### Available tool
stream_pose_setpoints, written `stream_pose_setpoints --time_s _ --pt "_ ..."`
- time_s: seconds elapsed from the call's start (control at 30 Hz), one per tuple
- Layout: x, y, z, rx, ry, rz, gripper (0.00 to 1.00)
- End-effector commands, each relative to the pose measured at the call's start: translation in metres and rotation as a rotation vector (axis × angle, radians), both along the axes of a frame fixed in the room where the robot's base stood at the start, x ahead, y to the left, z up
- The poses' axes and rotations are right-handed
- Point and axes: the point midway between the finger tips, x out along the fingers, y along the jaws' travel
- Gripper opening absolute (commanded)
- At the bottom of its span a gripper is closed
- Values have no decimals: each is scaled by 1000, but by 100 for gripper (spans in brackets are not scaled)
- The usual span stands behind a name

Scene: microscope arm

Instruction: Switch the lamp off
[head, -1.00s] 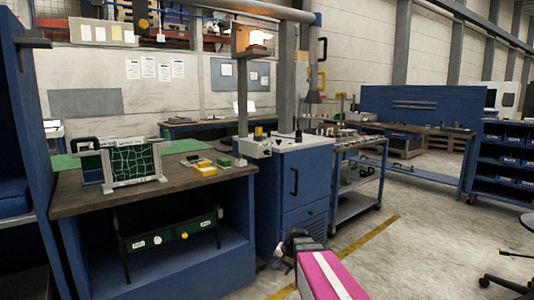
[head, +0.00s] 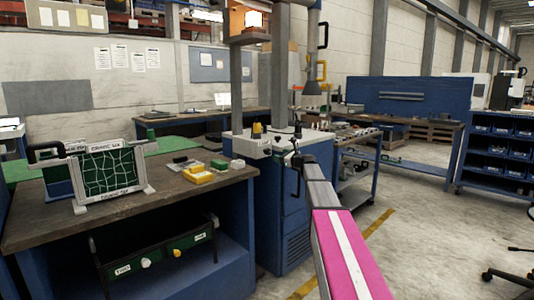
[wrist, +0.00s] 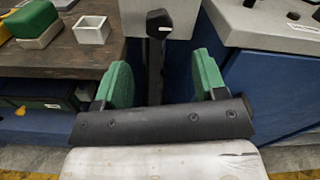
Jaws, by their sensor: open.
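The lamp (head: 254,19) glows bright white and orange at the top of a grey post, near the upper edge of the head view. My gripper (head: 297,158) is in front of the cabinet, just right of the box. In the wrist view my gripper (wrist: 163,80) is open, its two green pads apart. A black bar with a knobbed end (wrist: 158,18) stands between the pads before a pale panel; I cannot tell whether it touches anything. No lamp switch can be made out clearly.
A workbench (head: 120,222) at left holds a framed green panel (head: 107,172) and yellow and green blocks (head: 199,176). The blue cabinet (head: 272,225) and a trolley (head: 358,180) stand close to my arm.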

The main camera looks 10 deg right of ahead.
Motion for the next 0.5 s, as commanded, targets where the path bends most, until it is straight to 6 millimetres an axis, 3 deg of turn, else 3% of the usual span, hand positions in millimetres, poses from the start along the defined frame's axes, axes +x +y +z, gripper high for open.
stream_pose_setpoints --time_s 0.5 --pt "64 45 -1 -6 -1 3 65"
